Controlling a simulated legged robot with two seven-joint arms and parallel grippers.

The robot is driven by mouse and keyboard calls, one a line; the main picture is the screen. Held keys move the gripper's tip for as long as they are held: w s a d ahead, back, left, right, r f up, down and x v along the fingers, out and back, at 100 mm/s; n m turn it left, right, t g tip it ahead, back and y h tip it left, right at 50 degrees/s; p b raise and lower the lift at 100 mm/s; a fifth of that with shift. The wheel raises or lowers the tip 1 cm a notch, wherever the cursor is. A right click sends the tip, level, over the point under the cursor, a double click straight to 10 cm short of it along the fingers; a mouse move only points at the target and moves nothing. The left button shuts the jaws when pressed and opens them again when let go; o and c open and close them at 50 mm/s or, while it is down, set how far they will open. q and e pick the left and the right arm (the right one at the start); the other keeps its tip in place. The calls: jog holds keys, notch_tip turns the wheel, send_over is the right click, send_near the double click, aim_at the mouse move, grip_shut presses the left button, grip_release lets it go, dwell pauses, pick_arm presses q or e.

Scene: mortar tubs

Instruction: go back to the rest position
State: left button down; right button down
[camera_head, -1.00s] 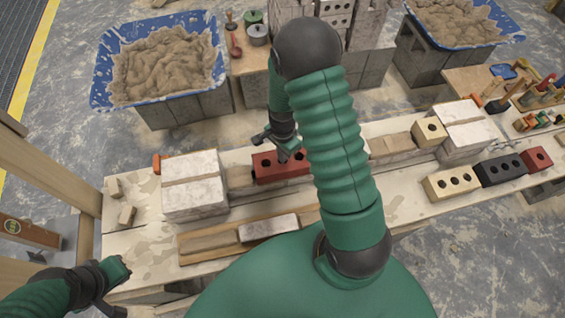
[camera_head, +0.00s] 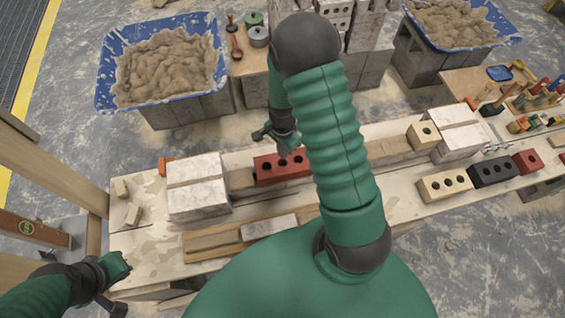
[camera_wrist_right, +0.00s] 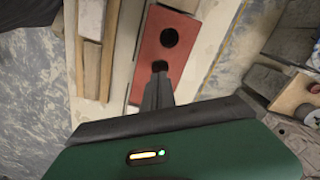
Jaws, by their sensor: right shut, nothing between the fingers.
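My right gripper (camera_head: 284,150) is over the red brick (camera_head: 270,171) with dark holes, which lies on the bench between the pale block stacks. In the right wrist view the shut fingers (camera_wrist_right: 159,84) overlap the near part of the red brick (camera_wrist_right: 165,28) beside a hole; I cannot tell whether they touch it. The fingers are empty. My arm hides the brick's right end in the head view. My left gripper (camera_head: 122,288) is at the bench's front left corner, and its fingers are too unclear to tell open from shut.
A pale block stack (camera_head: 196,205) stands left of the red brick, another (camera_head: 458,146) right. Cream (camera_head: 444,187) and black (camera_head: 493,170) bricks lie on the bench's right part. A blue mortar tub (camera_head: 104,75) stands behind. A wooden post (camera_head: 60,170) rises at the left.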

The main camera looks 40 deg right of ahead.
jog(key=shift+f, duration=0.1)
dwell(0.3)
jog(key=s+a+r+n+t, duration=0.1)
jog(key=s+a+r+n, duration=0.1)
jog(key=a+r+n, duration=0.4)
jog(key=s+a+r+n+t, duration=0.1)
jog(key=s+a+r+n, duration=0.1)
jog(key=a+r+n, duration=0.5)
jog(key=r+n, duration=0.2)
jog(key=n, duration=0.2)
jog(key=shift+s+a+n+t, duration=0.2)
jog(key=shift+s+n+t, duration=0.1)
jog(key=shift+s+n, duration=0.1)
jog(key=shift+a, duration=0.2)
jog(key=shift+w+a, duration=0.1)
jog(key=shift+a, duration=0.05)
